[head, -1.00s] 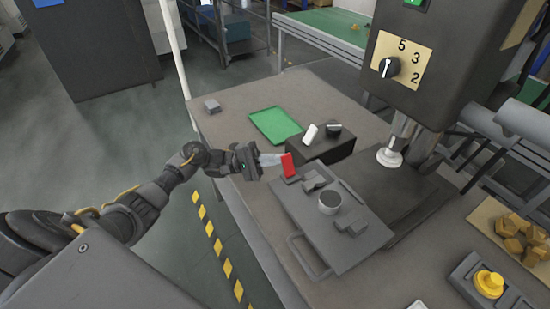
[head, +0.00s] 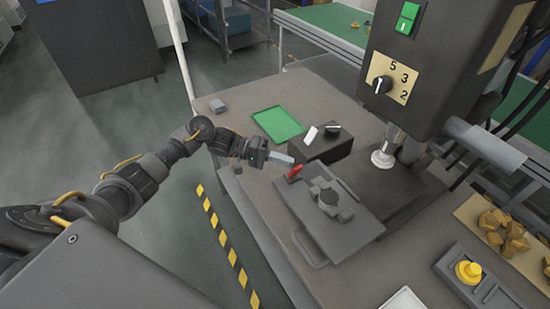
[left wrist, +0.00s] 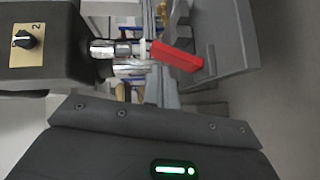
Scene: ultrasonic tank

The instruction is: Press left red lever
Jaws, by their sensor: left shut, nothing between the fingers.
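The red lever (head: 295,172) stands at the far left corner of the grey clamp fixture (head: 345,238) on the bench. It leans over and looks thin in the head view. In the left wrist view the red lever (left wrist: 177,56) lies just beyond the fingers. My left gripper (head: 288,158) is shut and empty, its fingertips right by the lever's upper end. I cannot tell whether they touch it. The clamp's grey jaws (head: 320,184) sit close around a round grey part (head: 330,197). My right gripper is out of view.
A black box (head: 322,148) with a white lever and a dark knob stands behind the fixture. A green tray (head: 277,124) lies to its left. The press column with a dial (head: 382,85) rises at the right.

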